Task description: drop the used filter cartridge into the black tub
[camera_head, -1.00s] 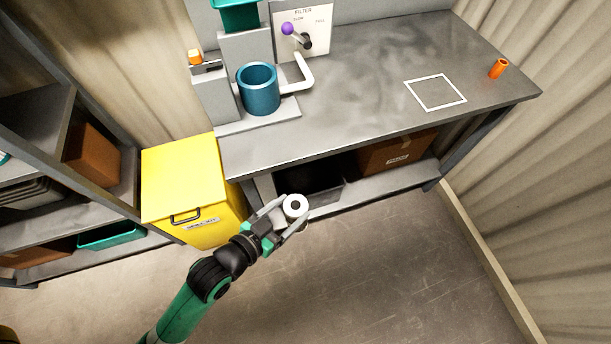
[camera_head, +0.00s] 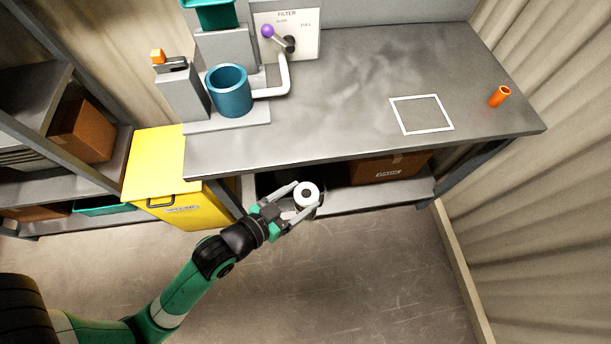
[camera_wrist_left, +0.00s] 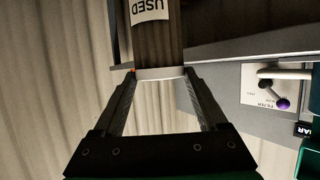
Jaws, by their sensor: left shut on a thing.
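The used filter cartridge (camera_head: 307,190) shows its round white end cap with a dark centre hole in the head view. In the left wrist view the cartridge (camera_wrist_left: 158,45) is a dark ribbed cylinder with a white "USED" label and a pale rim. My left gripper (camera_head: 298,205) is shut on it and holds it in the air in front of the bench. The black tub (camera_head: 273,184) is in the shadow under the bench, behind the gripper and cartridge, which partly hide it. My right gripper is not in view.
The grey bench top (camera_head: 340,110) overhangs the low shelf (camera_head: 385,195), where a cardboard box (camera_head: 375,170) stands right of the tub. A yellow bin (camera_head: 160,165) is at the left. The floor in front is clear.

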